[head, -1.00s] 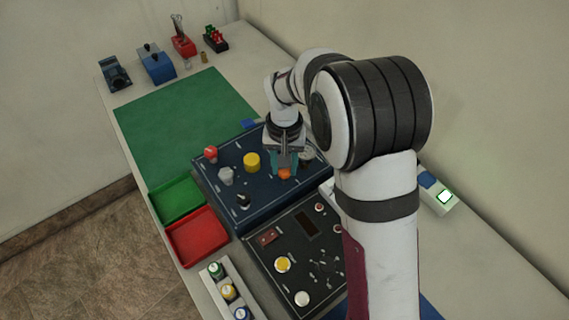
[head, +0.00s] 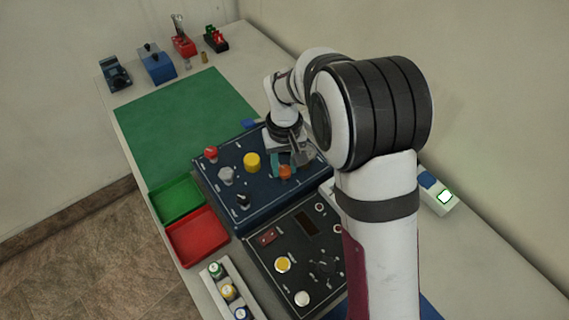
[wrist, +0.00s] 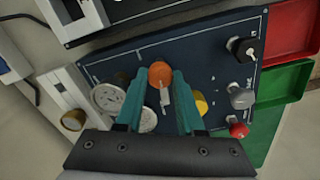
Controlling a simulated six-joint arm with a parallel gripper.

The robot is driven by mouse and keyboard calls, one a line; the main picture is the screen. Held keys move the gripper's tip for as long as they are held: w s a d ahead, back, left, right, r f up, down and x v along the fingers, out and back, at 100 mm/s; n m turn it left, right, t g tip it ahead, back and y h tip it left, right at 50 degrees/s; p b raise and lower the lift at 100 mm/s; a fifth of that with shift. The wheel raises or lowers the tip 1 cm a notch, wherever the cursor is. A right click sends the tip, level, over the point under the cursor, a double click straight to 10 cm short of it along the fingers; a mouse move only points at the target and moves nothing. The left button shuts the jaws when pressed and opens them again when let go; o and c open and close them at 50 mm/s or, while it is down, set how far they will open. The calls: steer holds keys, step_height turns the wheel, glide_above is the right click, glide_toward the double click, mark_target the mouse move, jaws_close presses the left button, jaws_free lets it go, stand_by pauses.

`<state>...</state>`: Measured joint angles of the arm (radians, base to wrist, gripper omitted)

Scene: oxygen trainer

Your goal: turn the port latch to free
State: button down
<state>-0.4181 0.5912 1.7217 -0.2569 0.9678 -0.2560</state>
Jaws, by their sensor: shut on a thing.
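An orange knob (head: 285,173) stands on the dark blue panel (head: 222,201), near its right part; it also shows in the wrist view (wrist: 160,73). No other part looks more like the port latch, but the labels are too small to read. My gripper (head: 283,167) points down at the panel with its teal fingers on either side of the knob. In the wrist view my gripper (wrist: 159,80) has its fingertips at the knob's sides, shut on it. A small pale lever-like piece (wrist: 164,98) shows between the fingers beside the knob; what it joins is unclear.
The panel also bears a yellow knob (head: 252,161), a red knob (head: 211,153), a grey knob (head: 226,175) and a black switch (head: 244,200). Round white gauges (wrist: 108,98) sit close to the fingers. A black panel (head: 268,258) adjoins in front; green and red trays (head: 197,238) lie left.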

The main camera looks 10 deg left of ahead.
mark_target(285, 169)
steer(key=c, duration=0.5)
jaws_free()
step_height(285, 169, up, 16)
steer(key=shift+f, duration=0.1)
steer(key=s+d+r+m, duration=0.2)
steer(key=s+d+m, duration=0.2)
steer(key=s+d, duration=0.45)
steer(key=s+d+f+m, duration=0.1)
steer(key=s+f+m, duration=0.1)
steer(key=s, duration=0.3)
steer(key=s+d+f+m+y, duration=0.1)
steer(key=s+d+f+m, duration=0.1)
steer(key=s, duration=0.4)
steer(key=s+d+f+m, duration=0.2)
steer(key=s, duration=0.4)
steer(key=shift+y, duration=0.4)
